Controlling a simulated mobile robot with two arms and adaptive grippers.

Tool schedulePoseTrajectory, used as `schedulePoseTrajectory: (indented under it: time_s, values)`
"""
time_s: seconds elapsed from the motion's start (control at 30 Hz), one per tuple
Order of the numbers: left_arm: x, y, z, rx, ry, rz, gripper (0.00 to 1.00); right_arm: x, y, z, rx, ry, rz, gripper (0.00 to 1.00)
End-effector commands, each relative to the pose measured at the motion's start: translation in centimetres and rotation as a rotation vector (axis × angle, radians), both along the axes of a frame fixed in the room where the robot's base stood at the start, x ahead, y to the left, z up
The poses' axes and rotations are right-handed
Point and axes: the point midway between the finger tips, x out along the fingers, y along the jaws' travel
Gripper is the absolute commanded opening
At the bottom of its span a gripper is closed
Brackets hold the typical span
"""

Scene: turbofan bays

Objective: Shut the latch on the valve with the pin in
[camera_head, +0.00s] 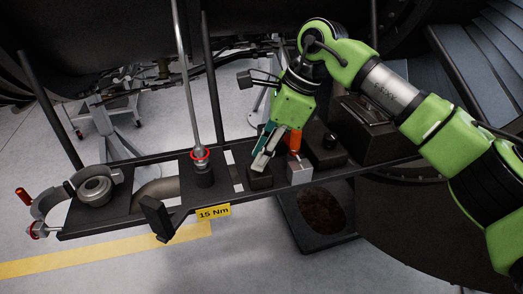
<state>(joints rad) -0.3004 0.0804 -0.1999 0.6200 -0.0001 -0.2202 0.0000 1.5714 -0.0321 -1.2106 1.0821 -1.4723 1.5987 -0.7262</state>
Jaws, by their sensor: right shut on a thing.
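My right gripper (264,160) reaches down over a small black block (260,180) on the dark rail. Its jaws are shut on a small grey piece just above that block; the fingers hide most of it, so I cannot tell what it is. An orange handle (294,140) stands upright in a light grey block (299,173) just right of the fingertips. At the rail's left end is a round metal fitting (95,190), perhaps the valve. Beside it is a curved grey band (48,204), standing open, with a red-tipped handle (22,195). My left gripper is not in view.
A tall metal rod with a red ring (200,155) rises from the rail above a yellow "15 Nm" label (213,212). A black bracket (156,216) juts from the front edge. A dark open bin (322,208) sits below. Steps (480,60) stand at upper right.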

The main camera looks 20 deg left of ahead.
Motion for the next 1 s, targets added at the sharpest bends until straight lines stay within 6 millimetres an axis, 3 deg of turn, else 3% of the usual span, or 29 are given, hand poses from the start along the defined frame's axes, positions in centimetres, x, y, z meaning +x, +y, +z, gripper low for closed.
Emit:
schedulePoseTrajectory:
  time_s: [0.43, 1.0]
  values:
    - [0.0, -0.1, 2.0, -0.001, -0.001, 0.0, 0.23, 0.3, 0.1, 0.2, 0.0, -0.004, 0.264, 0.01]
    - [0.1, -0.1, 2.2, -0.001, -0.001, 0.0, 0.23, 0.3, 0.1, 0.1, 0.001, -0.005, 0.32, 0.01]
